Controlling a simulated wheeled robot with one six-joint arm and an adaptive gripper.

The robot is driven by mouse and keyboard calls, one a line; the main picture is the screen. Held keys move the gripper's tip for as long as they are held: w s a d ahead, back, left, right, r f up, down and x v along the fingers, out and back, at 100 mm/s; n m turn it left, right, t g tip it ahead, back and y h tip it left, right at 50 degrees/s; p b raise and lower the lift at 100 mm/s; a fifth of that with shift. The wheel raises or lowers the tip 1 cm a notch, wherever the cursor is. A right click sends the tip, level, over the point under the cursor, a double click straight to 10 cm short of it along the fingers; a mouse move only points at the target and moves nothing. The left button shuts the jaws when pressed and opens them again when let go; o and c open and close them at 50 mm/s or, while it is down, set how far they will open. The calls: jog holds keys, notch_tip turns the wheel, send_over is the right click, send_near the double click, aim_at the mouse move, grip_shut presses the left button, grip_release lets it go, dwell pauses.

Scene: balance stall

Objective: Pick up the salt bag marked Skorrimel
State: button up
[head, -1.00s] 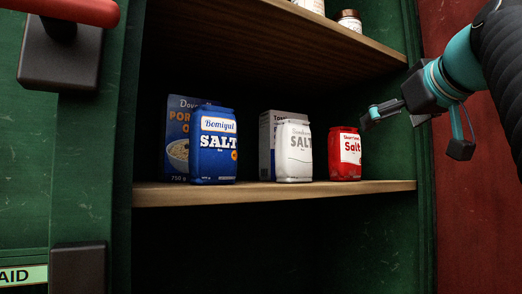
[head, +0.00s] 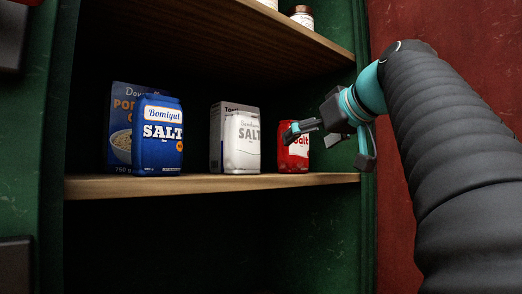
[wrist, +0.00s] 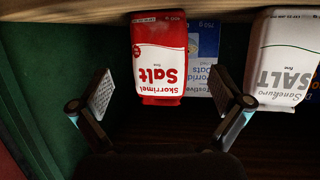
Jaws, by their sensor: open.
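The red and white Skorrimel salt bag (head: 295,147) stands upright on the wooden shelf board (head: 215,184), the rightmost of the bags. My gripper (head: 328,145) is open and empty in front of it, hiding part of its label in the head view. In the wrist view the Skorrimel bag (wrist: 159,58) appears upside down, ahead of and between the spread fingers of my gripper (wrist: 162,106). The fingers look clear of the bag.
A white and grey salt bag (head: 242,143) stands left of the red one, before a grey box. The blue Bomigul salt bag (head: 158,135) and a blue oats box (head: 121,125) stand further left. A blue box (wrist: 203,45) is behind the red bag. An upper shelf (head: 230,30) is overhead.

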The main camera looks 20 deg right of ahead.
aim_at(300, 146)
jog(key=shift+x, duration=2.95)
jog(key=shift+f, duration=0.1)
jog(key=c, duration=1.4)
jog(key=shift+c, duration=1.2)
